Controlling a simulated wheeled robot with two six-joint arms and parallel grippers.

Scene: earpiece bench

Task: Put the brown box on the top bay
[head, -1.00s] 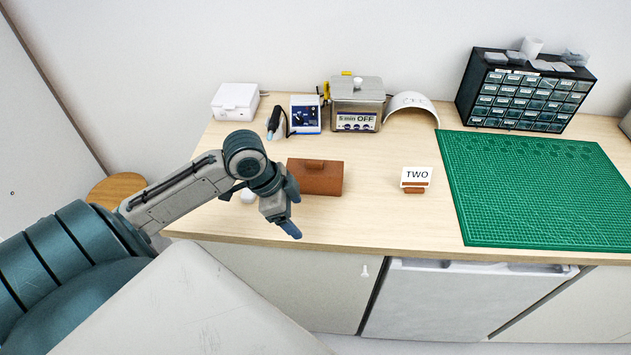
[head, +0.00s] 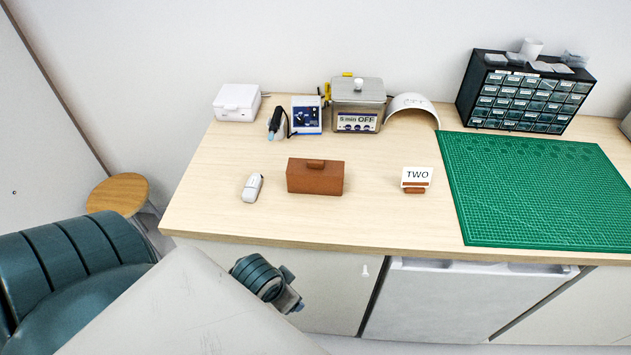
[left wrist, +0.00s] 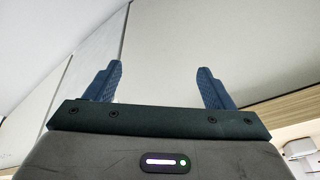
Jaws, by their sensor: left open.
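The brown box (head: 315,178), with a small raised handle on its lid, sits upright on the wooden bench left of centre in the head view. Nothing touches it. My left gripper is open and empty in the left wrist view (left wrist: 160,67), its two blue fingers wide apart. In the head view the end of my left arm is low, in front of the bench's front edge and below the box; its fingertips are not clear there. I cannot make out a top bay in these views. My right gripper is not in view.
A white earpiece case (head: 252,188) lies left of the box. A "TWO" sign (head: 416,177) stands right of it, beside a green mat (head: 540,190). Behind are an ultrasonic cleaner (head: 357,105) and a drawer cabinet (head: 525,98). A round stool (head: 118,193) stands left of the bench.

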